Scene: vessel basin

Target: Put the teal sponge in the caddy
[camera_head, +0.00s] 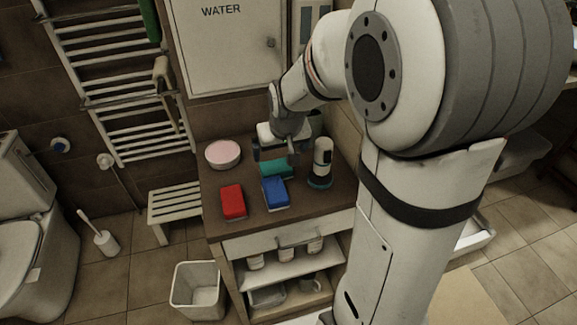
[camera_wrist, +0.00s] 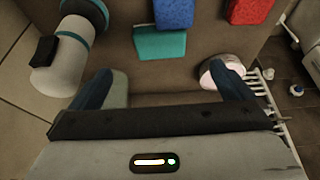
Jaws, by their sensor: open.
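The teal sponge (camera_head: 277,169) lies flat on the brown cabinet top, just behind the blue sponge; it also shows in the wrist view (camera_wrist: 159,43), beyond the fingertips. My gripper (camera_head: 274,154) is above the back of the cabinet top, close to the teal sponge. In the wrist view my gripper (camera_wrist: 161,84) has its fingers wide apart with nothing between them. A grey-green object (camera_wrist: 119,88) is partly hidden behind the left finger there. I cannot tell whether it is the caddy; no caddy is clearly visible.
A blue sponge (camera_head: 275,193) and a red sponge (camera_head: 233,202) lie in front. A pink-topped round dish (camera_head: 222,154) stands at the left and a white bottle-like dispenser (camera_head: 322,160) at the right. A wall cabinet (camera_head: 225,50) rises behind. The cabinet top's front right is clear.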

